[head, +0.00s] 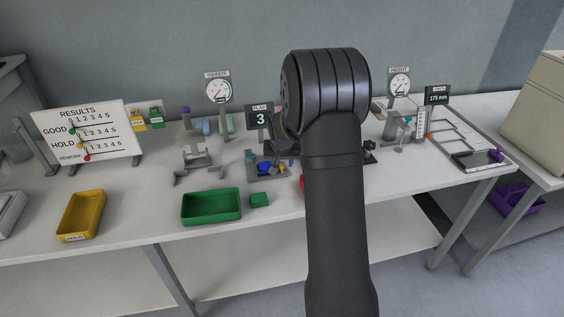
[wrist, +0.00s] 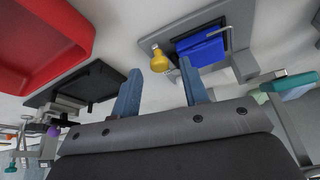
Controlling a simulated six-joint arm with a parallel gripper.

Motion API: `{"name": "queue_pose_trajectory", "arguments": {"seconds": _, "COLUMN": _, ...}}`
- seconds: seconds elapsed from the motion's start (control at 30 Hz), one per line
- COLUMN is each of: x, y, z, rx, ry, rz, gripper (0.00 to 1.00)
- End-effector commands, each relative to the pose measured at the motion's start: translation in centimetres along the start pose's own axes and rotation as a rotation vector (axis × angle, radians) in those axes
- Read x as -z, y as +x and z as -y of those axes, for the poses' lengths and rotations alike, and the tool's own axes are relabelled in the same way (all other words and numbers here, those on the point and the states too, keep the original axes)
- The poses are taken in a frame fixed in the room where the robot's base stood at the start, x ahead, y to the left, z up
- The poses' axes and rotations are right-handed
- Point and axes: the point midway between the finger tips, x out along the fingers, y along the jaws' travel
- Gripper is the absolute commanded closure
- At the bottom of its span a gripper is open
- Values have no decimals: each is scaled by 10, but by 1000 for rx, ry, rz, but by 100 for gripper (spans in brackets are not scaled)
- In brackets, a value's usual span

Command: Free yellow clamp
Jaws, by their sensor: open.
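The yellow clamp shows as a small rounded yellow knob (wrist: 159,62) at the edge of a grey fixture (wrist: 212,66) in the wrist view. A blue block (wrist: 203,49) sits in that fixture beside the knob, with a thin grey bent bar over it. In the head view the knob (head: 281,168) is small, just right of the blue block (head: 265,168). My gripper (wrist: 160,68) is open, its two blue-grey fingers apart. The knob appears in line with the gap between the fingertips; I cannot tell how far beyond them it is. My arm hides much of the middle of the bench in the head view.
A red tray (wrist: 88,40) and a black tray-like plate (wrist: 85,92) lie left in the wrist view. A gauge (head: 218,90) and "3" sign (head: 260,119) stand behind.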

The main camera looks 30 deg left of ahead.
Motion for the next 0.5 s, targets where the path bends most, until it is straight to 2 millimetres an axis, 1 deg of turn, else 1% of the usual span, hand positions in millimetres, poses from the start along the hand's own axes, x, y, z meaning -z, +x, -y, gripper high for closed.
{"name": "queue_pose_trajectory", "arguments": {"seconds": 0.3, "x": 0, "y": 2, "z": 0, "rx": 0, "ry": 0, "rz": -1, "gripper": 59}}
{"name": "queue_pose_trajectory", "arguments": {"seconds": 0.33, "x": 0, "y": 2, "z": 0, "rx": 0, "ry": 0, "rz": -1, "gripper": 63}}
{"name": "queue_pose_trajectory", "arguments": {"seconds": 0.37, "x": 0, "y": 2, "z": 0, "rx": 0, "ry": 0, "rz": -1, "gripper": 69}}
{"name": "queue_pose_trajectory", "arguments": {"seconds": 0.5, "x": 0, "y": 2, "z": 0, "rx": 0, "ry": 0, "rz": -1, "gripper": 96}}
